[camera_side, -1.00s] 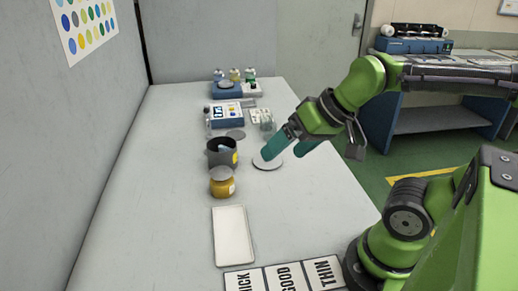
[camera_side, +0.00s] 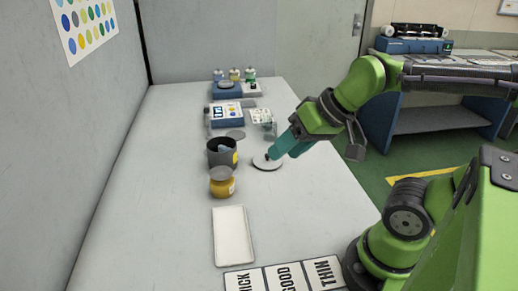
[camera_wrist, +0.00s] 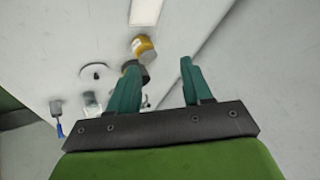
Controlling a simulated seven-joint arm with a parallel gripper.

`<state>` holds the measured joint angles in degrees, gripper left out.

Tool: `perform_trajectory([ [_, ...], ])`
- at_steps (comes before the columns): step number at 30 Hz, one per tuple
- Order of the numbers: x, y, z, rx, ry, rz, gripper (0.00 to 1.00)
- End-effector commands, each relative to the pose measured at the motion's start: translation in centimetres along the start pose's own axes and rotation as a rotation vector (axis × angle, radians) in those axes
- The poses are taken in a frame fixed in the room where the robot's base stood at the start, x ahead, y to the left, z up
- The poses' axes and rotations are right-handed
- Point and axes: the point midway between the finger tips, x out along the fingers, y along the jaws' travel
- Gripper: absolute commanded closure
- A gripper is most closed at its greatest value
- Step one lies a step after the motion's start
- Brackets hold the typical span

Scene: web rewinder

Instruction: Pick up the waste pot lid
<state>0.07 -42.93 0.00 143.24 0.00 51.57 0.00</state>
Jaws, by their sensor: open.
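The waste pot lid (camera_side: 263,164) is a flat grey disc with a small dark knob, lying on the table to the right of the pot. It also shows in the wrist view (camera_wrist: 88,75), left of the fingers. The dark grey waste pot (camera_side: 221,156) stands open with a yellow label and something pale inside. In the wrist view it is partly hidden behind the left finger. My gripper (camera_side: 282,155) has teal fingers, open and empty, pointing down-left over the right edge of the lid. I cannot tell whether they touch it. Both fingers show apart in the wrist view (camera_wrist: 160,62).
A yellow jar (camera_side: 222,187) with a grey lid stands in front of the pot. A white tray (camera_side: 232,236) lies nearer. Another grey disc (camera_side: 236,135), a blue-and-white device (camera_side: 226,115) and several bottles sit behind. The table right of the tray is clear.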

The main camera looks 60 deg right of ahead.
Motion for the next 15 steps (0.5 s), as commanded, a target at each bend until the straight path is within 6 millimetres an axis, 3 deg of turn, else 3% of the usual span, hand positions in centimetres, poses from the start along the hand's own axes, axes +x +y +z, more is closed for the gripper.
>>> perform_trajectory([
  [5, 1.8, 1.1, -0.6, 0.049, -0.066, 0.041, 0.51],
  [10, 4.2, 3.2, -5.4, 0.238, -0.146, 0.118, 0.51],
  [15, 7.2, 6.9, -10.9, 0.611, -0.201, 0.245, 0.51],
])
